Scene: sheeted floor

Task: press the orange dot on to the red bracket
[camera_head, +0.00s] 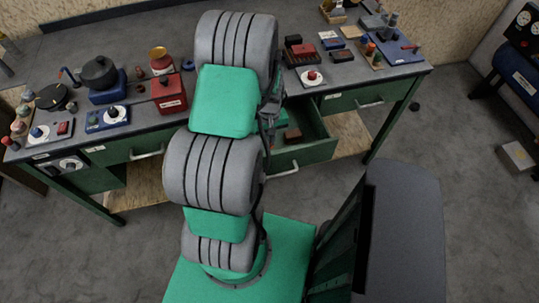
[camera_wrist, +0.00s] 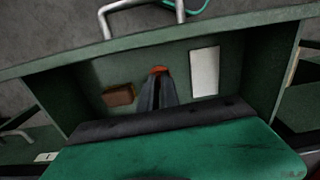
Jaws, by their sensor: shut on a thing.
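My gripper (camera_wrist: 160,78) points down into the open green drawer (camera_wrist: 225,75) in the wrist view. Its dark fingers are closed together, with a small orange-red piece at their tips, which looks like the orange dot (camera_wrist: 158,70). Most of this piece is hidden by the fingers. In the head view my arm hides the gripper; the open drawer (camera_head: 310,142) shows to the right of the arm. I cannot pick out the red bracket with certainty in either view.
A brown block (camera_wrist: 118,95) lies in the drawer left of my fingers, and a white rectangle (camera_wrist: 204,72) is to their right. The drawer walls stand close around. On the workbench (camera_head: 230,110) are a red box (camera_head: 170,95), a black pot (camera_head: 99,73) and dark red blocks (camera_head: 302,51).

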